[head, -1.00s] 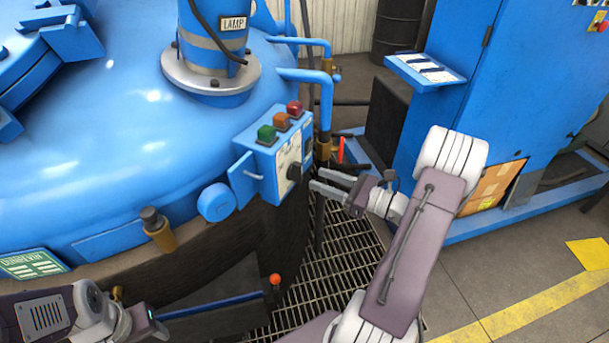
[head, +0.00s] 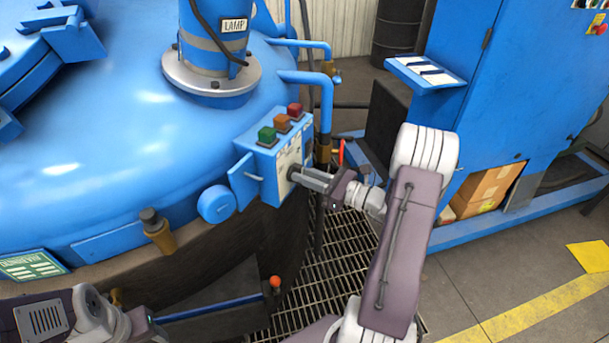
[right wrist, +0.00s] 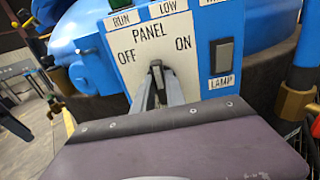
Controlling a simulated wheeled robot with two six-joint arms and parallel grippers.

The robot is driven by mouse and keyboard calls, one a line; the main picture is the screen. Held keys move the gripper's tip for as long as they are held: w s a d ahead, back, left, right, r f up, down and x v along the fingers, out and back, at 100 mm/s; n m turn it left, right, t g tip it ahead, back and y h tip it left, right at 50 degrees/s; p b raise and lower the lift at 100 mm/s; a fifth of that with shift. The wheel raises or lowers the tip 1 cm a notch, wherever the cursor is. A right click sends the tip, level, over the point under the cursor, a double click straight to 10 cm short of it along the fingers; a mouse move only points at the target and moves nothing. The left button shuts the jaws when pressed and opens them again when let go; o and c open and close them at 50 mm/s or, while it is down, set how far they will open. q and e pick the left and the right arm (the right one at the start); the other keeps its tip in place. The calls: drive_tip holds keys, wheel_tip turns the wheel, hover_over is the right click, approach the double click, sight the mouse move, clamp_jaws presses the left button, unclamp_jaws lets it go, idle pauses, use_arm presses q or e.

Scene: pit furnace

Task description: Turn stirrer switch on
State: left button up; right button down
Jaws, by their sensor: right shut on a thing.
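The control box (head: 262,178) on the side of the blue vessel has a white face. In the right wrist view, its panel (right wrist: 125,60) reads PANEL, with OFF at the left and ON at the right. A dark rotary knob (right wrist: 157,72) sits between these words and looks roughly upright. My right gripper (head: 297,176) is shut on this knob, and its fingers hide most of it in the head view. Part of my left arm's wrist shows at the lower left of the head view; its fingers cannot be made out.
Green, orange and red buttons (head: 281,123) top the box. A dark rocker switch (right wrist: 222,62) marked LAMP is right of ON. Blue pipes (head: 326,95) run just behind the box. A blue cabinet (head: 500,120) stands at the right. Floor grating (head: 335,255) lies below.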

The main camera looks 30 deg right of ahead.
drive_tip(key=shift+w+d+f+m+p, duration=0.1)
drive_tip(key=shift+d+m+p, duration=0.05)
drive_tip(key=shift+m+p, duration=2.25)
drive_tip(key=shift+w+d+m+p, duration=0.1)
drive_tip(key=shift+m+p, duration=2)
drive_tip(key=shift+p, duration=0.6)
drive_tip(key=c, duration=1.4)
unclamp_jaws()
drive_tip(key=shift+o, duration=0.2)
drive_tip(key=shift+s+d, duration=0.1)
